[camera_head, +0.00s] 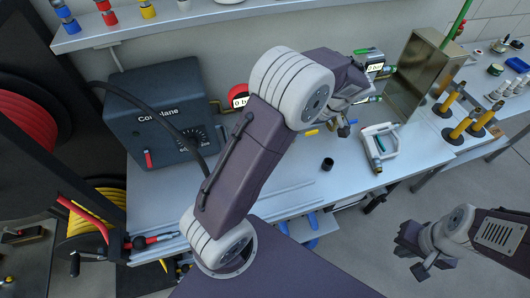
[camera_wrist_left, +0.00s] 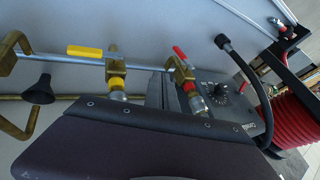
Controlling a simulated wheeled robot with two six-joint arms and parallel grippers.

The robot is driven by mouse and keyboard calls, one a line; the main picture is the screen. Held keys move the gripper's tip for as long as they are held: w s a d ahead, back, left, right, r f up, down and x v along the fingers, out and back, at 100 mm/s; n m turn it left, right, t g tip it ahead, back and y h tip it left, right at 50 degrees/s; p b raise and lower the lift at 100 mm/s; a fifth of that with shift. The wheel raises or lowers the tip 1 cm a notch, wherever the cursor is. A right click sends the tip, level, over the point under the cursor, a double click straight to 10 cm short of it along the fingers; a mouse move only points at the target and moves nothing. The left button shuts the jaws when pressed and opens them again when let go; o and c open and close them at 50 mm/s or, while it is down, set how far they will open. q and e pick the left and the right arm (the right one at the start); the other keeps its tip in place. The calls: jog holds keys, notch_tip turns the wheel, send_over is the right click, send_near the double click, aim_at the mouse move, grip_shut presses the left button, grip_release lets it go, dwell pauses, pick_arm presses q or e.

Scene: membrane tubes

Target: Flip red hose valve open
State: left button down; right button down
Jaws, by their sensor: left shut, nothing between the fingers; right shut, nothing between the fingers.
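In the left wrist view, a brass valve with a red handle (camera_wrist_left: 180,53) stands on the wall line. Its handle slants up and left from the body. A second valve with a yellow handle (camera_wrist_left: 84,51) is to its left, the handle lying sideways. My left gripper (camera_wrist_left: 158,88) shows as grey fingers between the two valves, shut and empty; I cannot tell whether it touches either. In the head view my left arm hides the red-handled valve. My right gripper (camera_head: 408,250) is over the floor at lower right, shut and empty. The red hose reel (camera_wrist_left: 294,115) is at the right.
A dark grey compressor box (camera_head: 155,115) stands on the bench left of my left arm. A white clamp-like tool (camera_head: 380,145), a black cup (camera_head: 327,164) and a metal box (camera_head: 417,75) are right of it. A shelf (camera_head: 190,20) overhangs the back.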

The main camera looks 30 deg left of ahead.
pick_arm(q)
jog(key=shift+m, duration=0.3)
jog(key=x, duration=0.7)
jog(key=s+d+p+x, duration=0.1)
jog(key=x, duration=0.3)
jog(key=shift+d+f, duration=0.1)
jog(key=shift+f, duration=0.2)
jog(key=shift+s+a+f+p, duration=0.2)
jog(key=shift+s+a+p, duration=0.1)
jog(key=shift+s+a, duration=0.35)
jog(key=shift+s+a+f+p, duration=0.25)
jog(key=shift+s+a, duration=0.2)
jog(key=shift+s, duration=0.35)
